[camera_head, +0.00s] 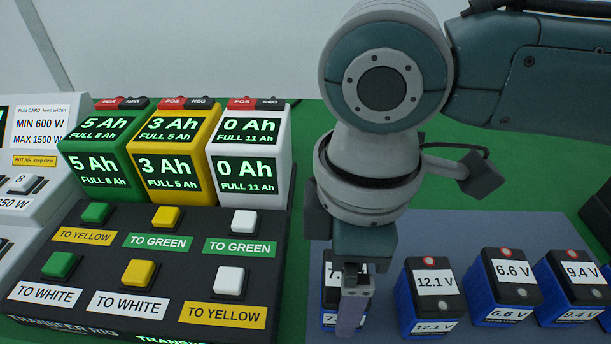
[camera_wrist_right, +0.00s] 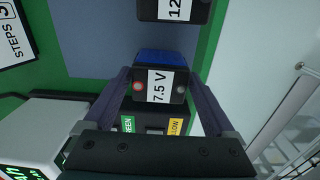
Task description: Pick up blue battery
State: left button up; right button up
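Several blue batteries with black tops and white voltage labels stand in a row on a grey-blue mat (camera_head: 500,228). The leftmost, the 7.5 V battery (camera_head: 329,318), is partly hidden behind my right gripper (camera_head: 350,318). To its right stand the 12.1 V battery (camera_head: 428,300), the 6.6 V battery (camera_head: 503,290) and the 9.4 V battery (camera_head: 572,285). In the right wrist view, the 7.5 V battery (camera_wrist_right: 160,85) shows between the two fingers of my right gripper (camera_wrist_right: 162,82). The fingers are spread, with narrow gaps beside it. My left gripper is out of view.
A black transfer rig (camera_head: 135,253) with coloured buttons stands left of the mat. Behind it are the green (camera_head: 103,160), yellow (camera_head: 165,150) and white (camera_head: 247,150) display blocks. The 12.1 V battery is close beside the right gripper. The mat behind the batteries is clear.

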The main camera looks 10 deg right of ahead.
jog(key=c, duration=1.3)
grip_shut()
jog(key=shift+r, duration=0.15)
